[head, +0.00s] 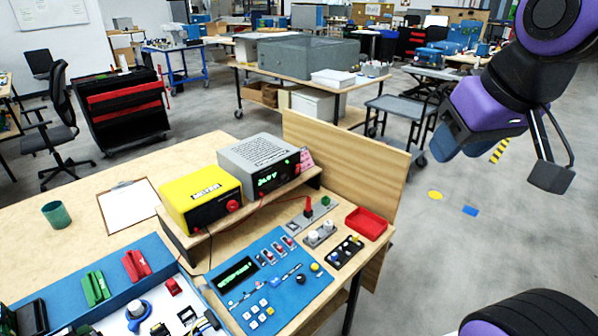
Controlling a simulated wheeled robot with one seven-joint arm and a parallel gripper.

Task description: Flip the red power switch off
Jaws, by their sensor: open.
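A small red switch-like block (172,287) sits inside the blue-walled analyser tray (150,262) at the lower left. A red upright lever or knob (308,209) stands on a small grey plate beside a green button, on the right part of the bench. I cannot tell for certain which of these is the power switch, or its on or off position. My gripper (498,165) hangs at the upper right, over the floor beyond the bench's right edge. It is open and empty, well apart from both red parts.
A yellow meter (201,197) and a grey power supply (259,164) with a lit display stand on a wooden shelf. A blue control panel (285,298), a red bin (366,223) and a clipboard (124,205) lie on the bench. A wooden board (350,165) rises along the bench's back right.

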